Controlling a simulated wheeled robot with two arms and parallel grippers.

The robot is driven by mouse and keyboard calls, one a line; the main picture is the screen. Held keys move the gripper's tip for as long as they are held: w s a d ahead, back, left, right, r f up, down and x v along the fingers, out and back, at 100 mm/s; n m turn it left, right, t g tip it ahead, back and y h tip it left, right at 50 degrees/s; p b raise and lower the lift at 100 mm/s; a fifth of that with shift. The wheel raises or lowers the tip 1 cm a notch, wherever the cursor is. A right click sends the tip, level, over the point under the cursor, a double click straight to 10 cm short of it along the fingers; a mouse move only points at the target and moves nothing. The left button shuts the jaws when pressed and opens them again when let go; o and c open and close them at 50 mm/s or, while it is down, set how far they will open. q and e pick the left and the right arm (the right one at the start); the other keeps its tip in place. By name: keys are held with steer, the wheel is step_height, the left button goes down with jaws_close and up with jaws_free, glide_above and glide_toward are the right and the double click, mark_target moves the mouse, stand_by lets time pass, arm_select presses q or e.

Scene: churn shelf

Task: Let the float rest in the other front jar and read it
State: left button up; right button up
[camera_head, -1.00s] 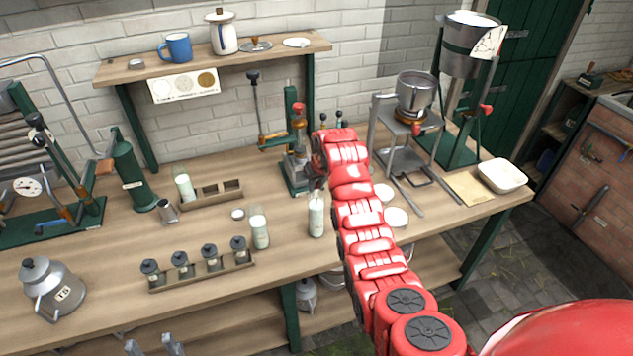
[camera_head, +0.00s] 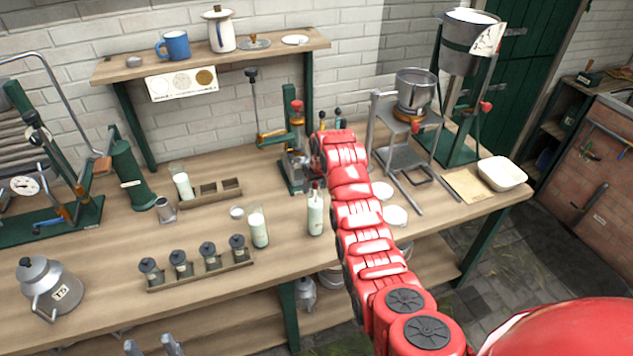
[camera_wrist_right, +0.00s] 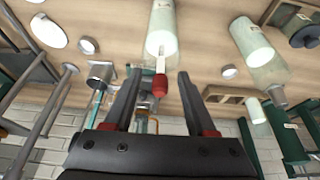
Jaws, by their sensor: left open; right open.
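Two front jars with whitish liquid stand on the bench, the left front jar (camera_head: 259,229) and the right front jar (camera_head: 315,214). The float (camera_wrist_right: 160,82) stands in the right one, its pale stem and red tip rising out of the mouth; its lower part is hidden. The right jar also shows in the wrist view (camera_wrist_right: 162,30), the left one beside it (camera_wrist_right: 262,55). My right gripper (camera_wrist_right: 160,73) is open, its fingers apart on either side of the stem. In the head view my arm hides most of it. My left gripper (camera_head: 152,347) is open at the bottom edge, away from the jars.
A third jar (camera_head: 183,186) stands at the rack (camera_head: 210,195) behind. A row of small capped bottles in a holder (camera_head: 200,270) lies front left. A metal can (camera_head: 51,287) stands further left. White dishes (camera_head: 395,215) lie right of the right jar. Bench wood between the front jars is clear.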

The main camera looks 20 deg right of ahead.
steer(key=shift+s+r+b, duration=0.15)
steer(key=shift+r+b, duration=0.2)
steer(key=shift+r, duration=0.2)
steer(key=b+v, duration=0.2)
steer(key=v, duration=0.2)
steer(key=shift+s+r, duration=0.1)
steer(key=shift+r, duration=0.05)
steer(key=p+v, duration=1.1)
steer(key=p, duration=0.2)
steer(key=shift+r+p, duration=0.35)
steer(key=shift+r, duration=0.05)
steer(key=shift+s, duration=0.1)
